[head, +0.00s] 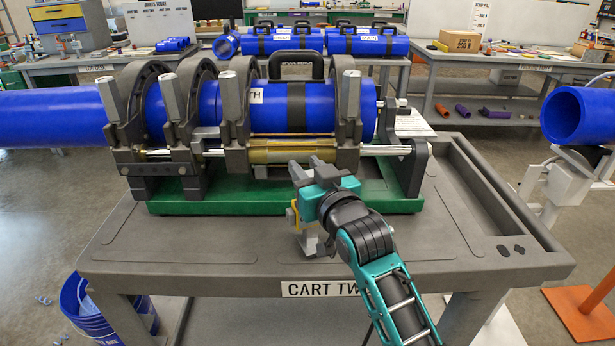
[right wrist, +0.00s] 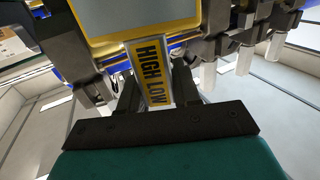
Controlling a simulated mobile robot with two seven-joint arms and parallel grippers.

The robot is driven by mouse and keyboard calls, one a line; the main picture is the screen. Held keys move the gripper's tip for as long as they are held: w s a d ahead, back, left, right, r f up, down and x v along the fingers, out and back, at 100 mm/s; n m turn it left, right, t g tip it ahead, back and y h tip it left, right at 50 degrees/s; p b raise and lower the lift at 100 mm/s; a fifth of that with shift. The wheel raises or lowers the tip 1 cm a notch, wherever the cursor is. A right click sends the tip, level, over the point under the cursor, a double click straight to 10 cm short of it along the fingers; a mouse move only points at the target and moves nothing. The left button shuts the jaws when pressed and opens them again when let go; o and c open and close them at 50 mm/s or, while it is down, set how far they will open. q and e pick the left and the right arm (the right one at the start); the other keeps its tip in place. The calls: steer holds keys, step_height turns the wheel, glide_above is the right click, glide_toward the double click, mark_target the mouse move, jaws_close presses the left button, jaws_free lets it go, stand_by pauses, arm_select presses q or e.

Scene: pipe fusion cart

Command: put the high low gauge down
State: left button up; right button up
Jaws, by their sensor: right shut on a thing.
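The high low gauge shows in the right wrist view as a yellow strip lettered HIGH LOW (right wrist: 153,75), with a grey, yellow-edged plate beyond it at the top. My right gripper (right wrist: 157,92) has one dark finger on each side of the strip and is shut on it. In the head view my right gripper (head: 311,226) is over the front middle of the cart top, in front of the fusion machine. Only a small yellow part of the gauge (head: 292,214) shows there; my gripper hides most of it. I cannot tell whether the gauge touches the cart. My left gripper is not in view.
The fusion machine (head: 285,203) stands on its green base on the cart, its clamps around blue pipe (head: 300,107). The grey cart top (head: 190,240) is clear at front left and front right (head: 450,235). A raised edge and tray recess (head: 480,185) run along the right.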

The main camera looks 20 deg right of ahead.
steer(key=shift+f, duration=0.5)
steer(key=o, duration=1.1)
steer(key=shift+f, duration=0.1)
steer(key=shift+c, duration=0.2)
steer(key=shift+s+r, duration=0.1)
steer(key=shift+r, duration=0.1)
steer(key=s+d, duration=0.1)
steer(key=s, duration=1)
steer(key=s+f+g, duration=0.3)
steer(key=s+f, duration=0.3)
steer(key=f, duration=0.8)
steer(key=s+d+f+n+g, duration=0.1)
steer(key=s+f+g, duration=0.2)
steer(key=s+f, duration=0.4)
step_height(320, 180, down, 7)
steer(key=shift+s+f+g, duration=0.15)
steer(key=shift+g, duration=0.25)
